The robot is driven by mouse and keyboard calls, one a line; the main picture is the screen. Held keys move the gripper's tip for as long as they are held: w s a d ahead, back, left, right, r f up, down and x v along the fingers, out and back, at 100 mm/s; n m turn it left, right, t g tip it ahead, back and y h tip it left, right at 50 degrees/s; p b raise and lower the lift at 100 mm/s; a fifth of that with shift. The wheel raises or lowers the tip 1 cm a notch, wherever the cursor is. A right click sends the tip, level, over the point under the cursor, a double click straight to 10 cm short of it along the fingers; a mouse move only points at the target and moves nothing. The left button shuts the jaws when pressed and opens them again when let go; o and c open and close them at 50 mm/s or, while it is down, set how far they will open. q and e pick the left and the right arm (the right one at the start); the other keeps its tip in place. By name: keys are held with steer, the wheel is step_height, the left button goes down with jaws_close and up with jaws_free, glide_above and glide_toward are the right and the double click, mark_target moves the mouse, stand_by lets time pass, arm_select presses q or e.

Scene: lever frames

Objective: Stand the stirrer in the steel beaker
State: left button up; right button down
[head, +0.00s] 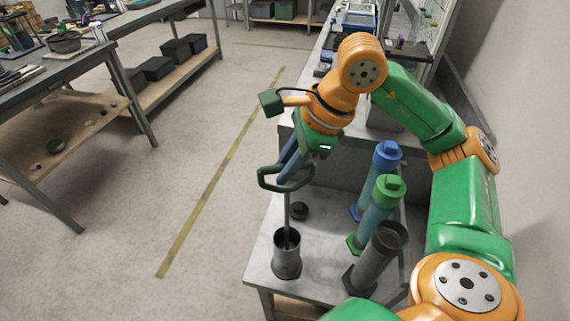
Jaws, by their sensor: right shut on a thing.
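The steel beaker (287,266) stands upright on a small grey table, its open mouth facing up. The stirrer (287,212) is a thin grey rod, close to upright. Its lower end passes into the beaker's mouth, and I cannot tell whether it touches the bottom. My right gripper (288,179) is above the beaker, shut on the upper part of the stirrer. The gripper's dark green parts partly hide the stirrer's top. My left gripper is not in view.
The table's left edge is close to the beaker.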

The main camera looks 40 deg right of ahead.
mark_target(288, 187)
steer(key=shift+f+b, duration=3)
steer(key=shift+f, duration=0.45)
step_height(288, 187, down, 2)
steer(key=shift+f+b, duration=0.15)
steer(key=shift+b, duration=0.9)
steer(key=c, duration=0.7)
jaws_free()
steer(key=shift+c, duration=0.2)
steer(key=p+v, duration=0.1)
steer(key=v, duration=0.6)
